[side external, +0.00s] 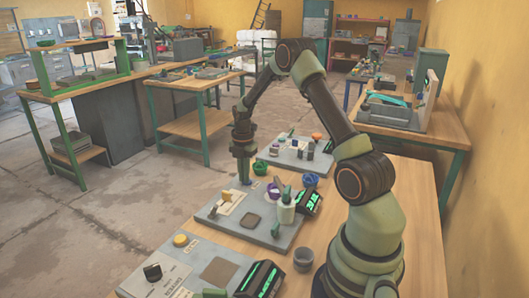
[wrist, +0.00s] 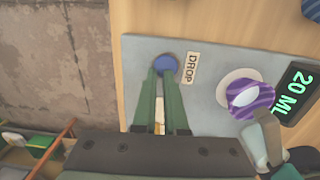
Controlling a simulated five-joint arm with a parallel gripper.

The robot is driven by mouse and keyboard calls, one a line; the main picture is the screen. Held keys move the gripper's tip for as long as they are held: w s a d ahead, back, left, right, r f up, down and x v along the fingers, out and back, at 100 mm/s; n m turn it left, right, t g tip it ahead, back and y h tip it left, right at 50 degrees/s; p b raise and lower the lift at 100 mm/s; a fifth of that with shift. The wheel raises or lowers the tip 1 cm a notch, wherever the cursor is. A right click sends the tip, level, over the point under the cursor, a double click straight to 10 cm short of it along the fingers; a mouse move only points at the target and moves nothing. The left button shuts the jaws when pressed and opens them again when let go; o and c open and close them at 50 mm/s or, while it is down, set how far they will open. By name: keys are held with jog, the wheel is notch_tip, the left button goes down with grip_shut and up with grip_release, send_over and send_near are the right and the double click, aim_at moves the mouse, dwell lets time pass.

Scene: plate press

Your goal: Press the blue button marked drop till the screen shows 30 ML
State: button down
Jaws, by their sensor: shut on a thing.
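The blue button (wrist: 166,66) sits near the left edge of a grey panel (wrist: 215,55) in the wrist view. A label reading DROP (wrist: 191,68) lies just right of it. My gripper (wrist: 164,76) has its two green fingers close together at the button, shut on it; the tips cover its near side. The dark screen (wrist: 296,92) at the right shows 20 ML in green. In the side view my gripper (side external: 244,181) points down at the far edge of the middle panel, and the button there is too small to make out.
A purple striped round thing (wrist: 252,96) and a grey-green fitting (wrist: 267,140) stand between button and screen. Another panel (side external: 290,150) lies beyond.

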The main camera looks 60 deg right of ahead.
jog(key=shift+s+a+f, duration=0.15)
jog(key=shift+s+f, duration=0.35)
jog(key=shift+f, duration=0.15)
notch_tip(320, 180, up, 15)
jog(key=w, duration=0.1)
jog(key=shift+r, duration=0.2)
dwell(2.3)
jog(key=s+a+r+m+t, duration=0.1)
jog(key=s+a+r+m, duration=0.1)
jog(key=a+r+m, duration=0.35)
jog(key=s+a+r+m+t, duration=0.1)
jog(key=a+r+m, duration=0.2)
jog(key=a, duration=0.6)
jog(key=s+a+m+t, duration=0.3)
jog(key=s+a+m, duration=0.6)
jog(key=a, duration=0.2)
jog(key=shift+a+f, duration=0.2)
jog(key=shift+f, duration=0.1)
